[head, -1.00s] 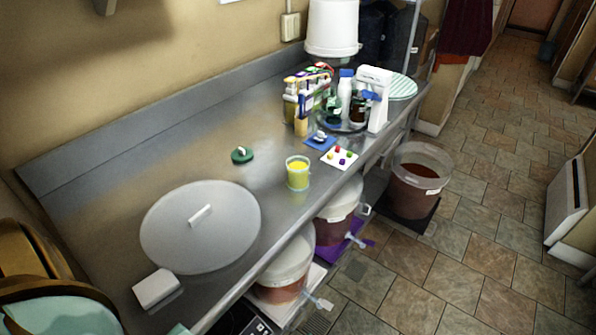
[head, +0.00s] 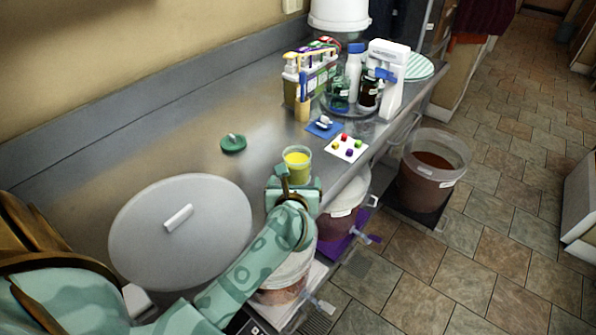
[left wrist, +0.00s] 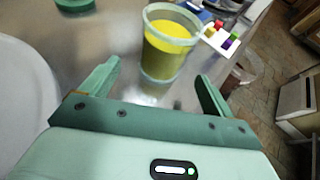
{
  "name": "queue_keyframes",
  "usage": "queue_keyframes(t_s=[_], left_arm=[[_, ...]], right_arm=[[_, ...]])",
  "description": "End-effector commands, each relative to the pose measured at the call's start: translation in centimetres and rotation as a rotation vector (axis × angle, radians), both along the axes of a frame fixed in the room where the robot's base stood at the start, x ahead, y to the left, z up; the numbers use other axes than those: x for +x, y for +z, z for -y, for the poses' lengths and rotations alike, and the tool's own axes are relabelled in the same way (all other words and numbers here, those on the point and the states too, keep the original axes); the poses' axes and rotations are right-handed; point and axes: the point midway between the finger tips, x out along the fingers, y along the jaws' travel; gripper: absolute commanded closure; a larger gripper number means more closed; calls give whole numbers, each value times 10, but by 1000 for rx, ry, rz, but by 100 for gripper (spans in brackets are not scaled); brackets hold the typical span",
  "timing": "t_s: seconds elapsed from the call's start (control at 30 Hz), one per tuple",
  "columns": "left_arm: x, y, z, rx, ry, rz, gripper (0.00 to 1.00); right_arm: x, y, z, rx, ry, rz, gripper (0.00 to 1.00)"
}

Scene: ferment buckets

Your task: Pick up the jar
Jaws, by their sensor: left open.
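The jar (head: 297,162) is a small clear cup with yellow content. It stands upright on the steel counter near the front edge. My left gripper (head: 291,180) is right in front of it in the head view and hides its lower part. In the left wrist view the jar (left wrist: 168,45) stands just beyond the fingertips, between their lines. The left gripper (left wrist: 158,75) is open and empty, its two fingers apart. My right gripper is not in view.
A large round lid (head: 150,240) lies left of the arm. A green cap (head: 233,143) lies behind left. A white card with coloured cubes (head: 356,154) and a blue pad (head: 318,133) lie right of the jar. Buckets (head: 432,165) stand below the counter edge.

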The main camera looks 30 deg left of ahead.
Motion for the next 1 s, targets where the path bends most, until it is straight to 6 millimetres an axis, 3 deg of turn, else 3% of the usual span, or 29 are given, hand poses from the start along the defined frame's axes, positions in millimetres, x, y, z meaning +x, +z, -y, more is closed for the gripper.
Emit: queue_keyframes(t_s=[0.5,0.8,0.83,1.0], left_arm=[[56,-26,-30,3,-1,-2,12],[62,-27,-34,2,-1,-1,12],[62,-27,-34,2,-1,-1,15],[62,-27,-34,3,-1,-1,62]], right_arm=[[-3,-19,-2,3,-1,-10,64],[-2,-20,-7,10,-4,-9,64],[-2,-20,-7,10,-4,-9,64],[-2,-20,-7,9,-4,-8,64]])
